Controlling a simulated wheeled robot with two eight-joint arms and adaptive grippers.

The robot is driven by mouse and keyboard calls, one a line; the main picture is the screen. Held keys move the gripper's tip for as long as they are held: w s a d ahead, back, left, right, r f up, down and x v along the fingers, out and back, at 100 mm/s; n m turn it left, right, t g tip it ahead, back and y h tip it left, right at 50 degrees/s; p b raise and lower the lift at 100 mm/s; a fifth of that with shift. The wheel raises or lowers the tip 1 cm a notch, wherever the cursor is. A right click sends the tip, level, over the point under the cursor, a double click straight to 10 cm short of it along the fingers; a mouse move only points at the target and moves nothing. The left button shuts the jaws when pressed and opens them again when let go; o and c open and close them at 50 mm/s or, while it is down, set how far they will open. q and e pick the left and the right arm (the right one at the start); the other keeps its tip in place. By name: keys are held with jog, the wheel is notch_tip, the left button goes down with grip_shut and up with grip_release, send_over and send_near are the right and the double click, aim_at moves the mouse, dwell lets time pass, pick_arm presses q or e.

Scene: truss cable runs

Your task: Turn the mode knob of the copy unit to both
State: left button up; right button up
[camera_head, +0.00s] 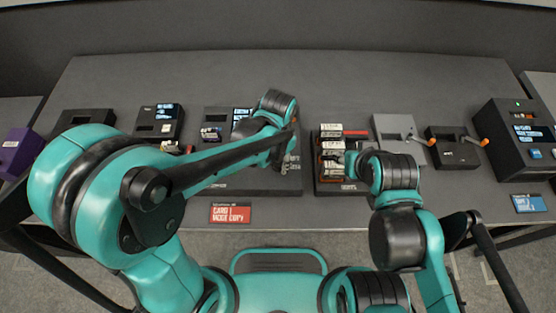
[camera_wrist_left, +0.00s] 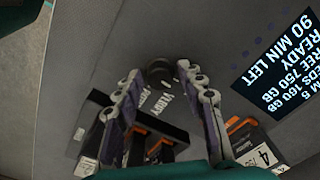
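The copy unit (camera_head: 222,183) is a flat grey panel at the middle of the table, mostly behind my left arm. Its lit display (camera_wrist_left: 275,65) shows in the left wrist view and reads READY, 90 MIN LEFT. The mode knob (camera_wrist_left: 159,74) is small, dark and round, with white lettering beside it that includes VERIFY. My left gripper (camera_wrist_left: 160,76) is open, its two fingertips on either side of the knob with visible gaps. In the head view my left gripper (camera_head: 287,152) hides the knob. My right gripper (camera_head: 350,163) is mostly hidden by its arm beside the card rack.
A rack (camera_head: 320,187) of labelled cards stands right of the copy unit. Orange-handled devices (camera_head: 396,124) and a larger screen unit (camera_head: 497,112) stand further right. A red sign (camera_head: 231,213) reads CARD 1 MODE COPY. In the wrist view, cards (camera_wrist_left: 247,136) sit close to my fingers.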

pick_arm(q)
jog(key=c, duration=0.6)
jog(key=shift+m, duration=0.3)
jog(key=m, duration=1.7)
jog(key=shift+m, duration=0.3)
